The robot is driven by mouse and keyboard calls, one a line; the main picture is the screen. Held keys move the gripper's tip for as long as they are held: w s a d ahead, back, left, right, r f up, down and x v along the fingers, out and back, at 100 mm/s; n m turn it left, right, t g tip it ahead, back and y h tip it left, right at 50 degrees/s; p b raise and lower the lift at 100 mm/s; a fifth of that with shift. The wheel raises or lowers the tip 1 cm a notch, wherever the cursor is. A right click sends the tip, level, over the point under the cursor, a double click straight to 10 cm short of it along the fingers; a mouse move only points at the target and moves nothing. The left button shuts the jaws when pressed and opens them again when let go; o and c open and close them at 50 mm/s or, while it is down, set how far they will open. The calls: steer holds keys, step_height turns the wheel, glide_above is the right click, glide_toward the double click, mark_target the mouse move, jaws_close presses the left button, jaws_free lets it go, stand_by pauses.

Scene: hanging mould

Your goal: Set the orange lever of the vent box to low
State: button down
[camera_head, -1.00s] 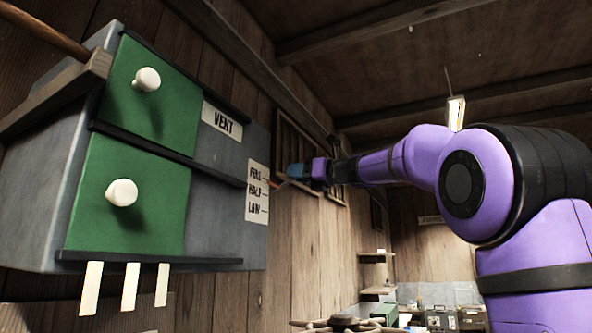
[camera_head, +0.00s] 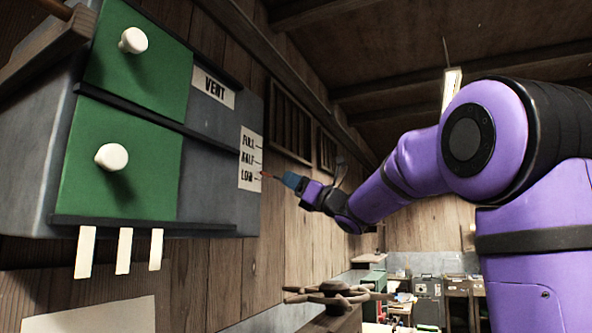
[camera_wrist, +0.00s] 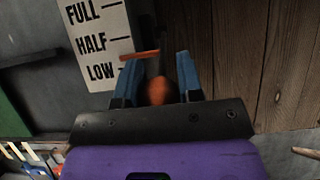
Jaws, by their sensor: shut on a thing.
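The grey vent box (camera_head: 215,200) hangs on the wall, its "VENT" plate and white FULL/HALF/LOW scale (camera_head: 250,150) facing me. The scale (camera_wrist: 98,45) also shows in the wrist view. The orange lever (camera_head: 268,175) is at the box's right side, near the LOW mark. In the wrist view its thin orange pointer (camera_wrist: 140,55) reaches toward the scale's edge, below HALF and slightly above the LOW line. Its rounded orange grip (camera_wrist: 159,92) sits between the blue fingers of my gripper (camera_wrist: 156,78). My gripper (camera_head: 290,180) is shut on the lever.
Two green panels with white knobs (camera_head: 111,157) are on the box front, and white tabs (camera_head: 125,250) hang below it. Plank wall lies right of the box. A dark wheel-like object (camera_head: 335,295) stands below my arm, with cases farther back.

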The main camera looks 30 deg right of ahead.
steer(key=shift+w+a+f, duration=0.15)
steer(key=shift+w+f, duration=0.1)
steer(key=shift+f, duration=0.5)
steer(key=shift+w+a+f, duration=0.15)
steer(key=shift+w+f, duration=0.1)
steer(key=shift+f, duration=0.5)
steer(key=c, duration=0.8)
jaws_free()
steer(key=shift+r, duration=0.1)
steer(key=v, duration=1.1)
